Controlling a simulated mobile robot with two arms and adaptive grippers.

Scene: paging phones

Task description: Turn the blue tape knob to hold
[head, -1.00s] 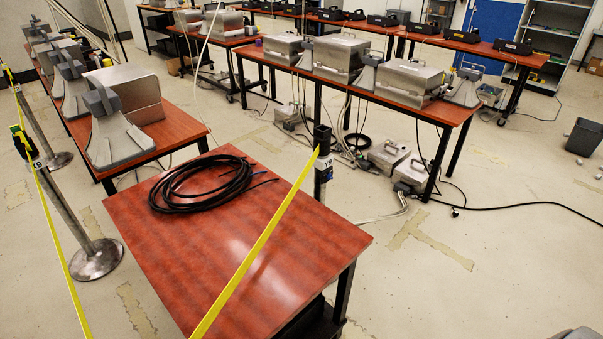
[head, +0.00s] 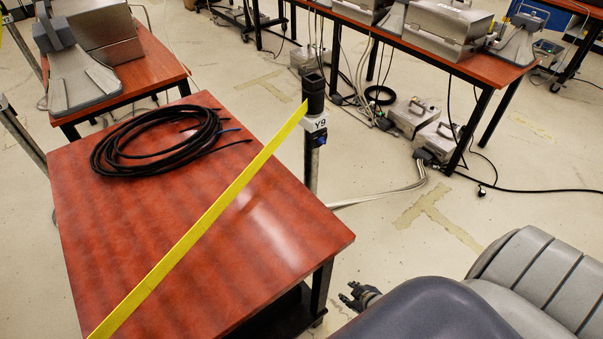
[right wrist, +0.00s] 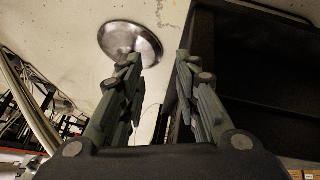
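No knob can be made out clearly. A small blue part (head: 318,141) shows on the dark post (head: 314,95) below a white label reading Y9, at the far right corner of the red-brown table; it is too small to tell whether it is the knob. My right gripper (head: 358,295) shows small at the lower middle of the head view, right of the table and well apart from the post. In the right wrist view, the right gripper (right wrist: 157,68) has its two fingers apart with nothing between them. My left gripper is not in view.
A yellow tape (head: 200,222) runs from the post top across the red-brown table (head: 255,215). A black cable coil (head: 160,142) lies on that table. A round metal disc (right wrist: 130,38) shows on the floor. Metal boxes (head: 437,145) and cables lie behind.

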